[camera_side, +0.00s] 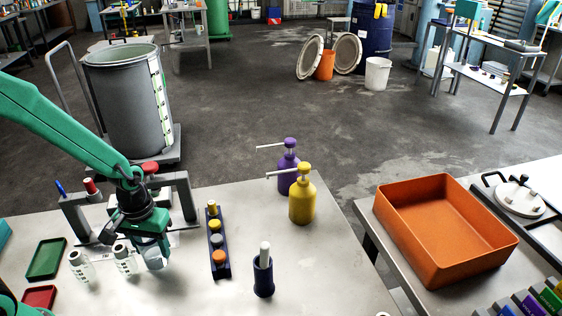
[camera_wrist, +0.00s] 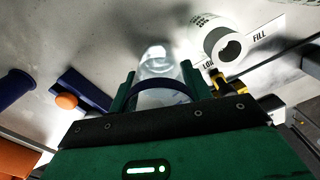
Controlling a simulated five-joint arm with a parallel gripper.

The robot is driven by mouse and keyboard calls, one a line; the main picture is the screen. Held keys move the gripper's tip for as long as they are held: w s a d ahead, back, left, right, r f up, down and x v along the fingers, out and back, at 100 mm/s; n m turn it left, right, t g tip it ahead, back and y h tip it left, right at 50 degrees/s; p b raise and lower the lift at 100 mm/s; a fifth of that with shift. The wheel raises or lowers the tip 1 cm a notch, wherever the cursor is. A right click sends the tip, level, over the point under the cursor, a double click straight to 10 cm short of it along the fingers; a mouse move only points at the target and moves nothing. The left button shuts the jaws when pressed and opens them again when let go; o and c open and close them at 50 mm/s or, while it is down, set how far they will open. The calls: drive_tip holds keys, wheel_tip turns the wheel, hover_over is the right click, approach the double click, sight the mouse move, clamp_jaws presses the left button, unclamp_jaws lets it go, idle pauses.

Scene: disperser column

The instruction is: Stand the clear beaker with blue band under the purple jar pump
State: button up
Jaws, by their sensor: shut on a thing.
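The clear beaker (camera_side: 155,260) is between the jaws of my gripper (camera_side: 150,240) at the left of the table in the side view. In the wrist view the clear beaker (camera_wrist: 157,62) shows between the green fingers (camera_wrist: 160,82), with a dark blue band (camera_wrist: 160,88) across it. I cannot tell whether its base touches the table. The purple jar (camera_side: 288,180) with its pump stands to the right near the table's back edge, its spout pointing left. My gripper is well to the left of it. The purple jar is not seen in the wrist view.
A yellow pump jar (camera_side: 302,203) stands in front of the purple one. White bottles (camera_side: 124,261) are beside the gripper. A grey stand (camera_side: 180,200) is behind.

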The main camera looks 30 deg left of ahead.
drive_tip(key=shift+f, duration=0.35)
drive_tip(key=shift+f, duration=0.15)
drive_tip(key=o, duration=1.1)
drive_tip(key=shift+c, duration=0.2)
wheel_tip(320, 180, up, 12)
drive_tip(key=shift+r, duration=0.2)
idle(0.5)
